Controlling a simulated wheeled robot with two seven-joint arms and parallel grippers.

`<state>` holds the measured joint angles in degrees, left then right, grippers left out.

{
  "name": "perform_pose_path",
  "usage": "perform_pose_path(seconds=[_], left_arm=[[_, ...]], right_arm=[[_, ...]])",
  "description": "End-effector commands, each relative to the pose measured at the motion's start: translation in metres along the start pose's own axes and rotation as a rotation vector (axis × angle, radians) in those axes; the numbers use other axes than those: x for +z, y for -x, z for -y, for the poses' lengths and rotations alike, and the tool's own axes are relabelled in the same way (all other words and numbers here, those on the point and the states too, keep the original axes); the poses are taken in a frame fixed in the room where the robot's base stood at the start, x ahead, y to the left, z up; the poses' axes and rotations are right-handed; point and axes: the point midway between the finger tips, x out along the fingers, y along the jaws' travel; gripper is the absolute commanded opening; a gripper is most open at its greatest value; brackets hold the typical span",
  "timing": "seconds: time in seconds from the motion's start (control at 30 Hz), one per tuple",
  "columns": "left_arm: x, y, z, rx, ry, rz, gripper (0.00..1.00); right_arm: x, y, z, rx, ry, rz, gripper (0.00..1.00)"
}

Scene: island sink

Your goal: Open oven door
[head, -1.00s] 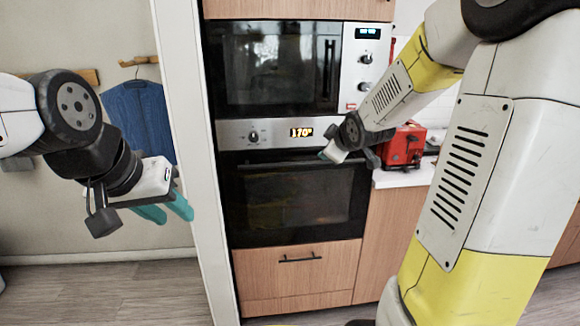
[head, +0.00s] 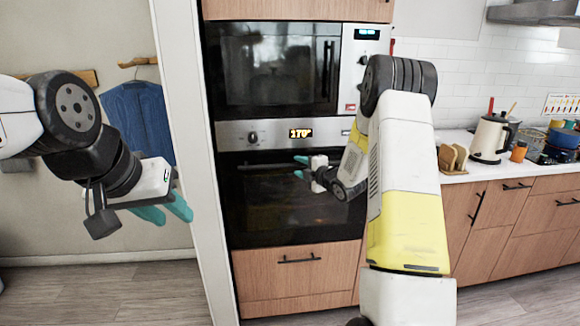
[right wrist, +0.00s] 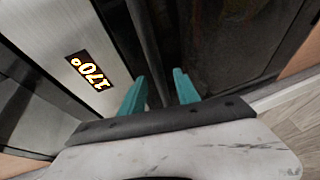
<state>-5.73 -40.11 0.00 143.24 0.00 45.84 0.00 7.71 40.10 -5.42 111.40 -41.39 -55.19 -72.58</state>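The lower oven has a dark glass door (head: 270,215), which is shut. Its dark bar handle (head: 265,166) runs across the top of the door, under the control panel with the lit 170° display (head: 301,133). My right gripper (head: 300,167) is in front of the handle's right part. In the right wrist view its teal fingers (right wrist: 160,92) are apart, and the handle (right wrist: 148,45) shows between them, without a visible grip. My left gripper (head: 168,212) is open and empty at the left, away from the oven. My right arm hides the oven's right side.
A wooden drawer (head: 298,270) is below. A white wall edge (head: 185,150) stands close on the left.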

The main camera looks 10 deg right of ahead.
Motion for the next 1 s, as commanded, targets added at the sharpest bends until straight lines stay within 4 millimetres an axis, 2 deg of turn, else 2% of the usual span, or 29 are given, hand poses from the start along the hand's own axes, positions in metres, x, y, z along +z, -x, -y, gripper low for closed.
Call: perform_pose_path(seconds=[0.1, 0.2, 0.5, 0.57, 0.7, 1.0], left_arm=[[0.0, 0.0, 0.0, 0.0, 0.0, 0.0, 0.36], [0.0, 0.0, 0.0, 0.0, 0.0, 0.0, 0.36], [0.0, 0.0, 0.0, 0.0, 0.0, 0.0, 0.36], [0.0, 0.0, 0.0, 0.0, 0.0, 0.0, 0.36], [0.0, 0.0, 0.0, 0.0, 0.0, 0.0, 0.36], [0.0, 0.0, 0.0, 0.0, 0.0, 0.0, 0.36]], right_arm=[[0.0, -0.015, 0.0, 0.0, -0.001, 0.0, 0.38], [0.0, -0.022, 0.0, 0.0, -0.002, 0.001, 0.38], [0.0, -0.025, -0.001, 0.0, -0.002, 0.001, 0.38], [0.0, -0.025, -0.001, 0.0, -0.002, 0.001, 0.28], [0.0, -0.025, -0.001, 0.0, -0.002, 0.001, 0.01], [0.0, -0.025, -0.001, 0.0, -0.002, 0.002, 0.0]])
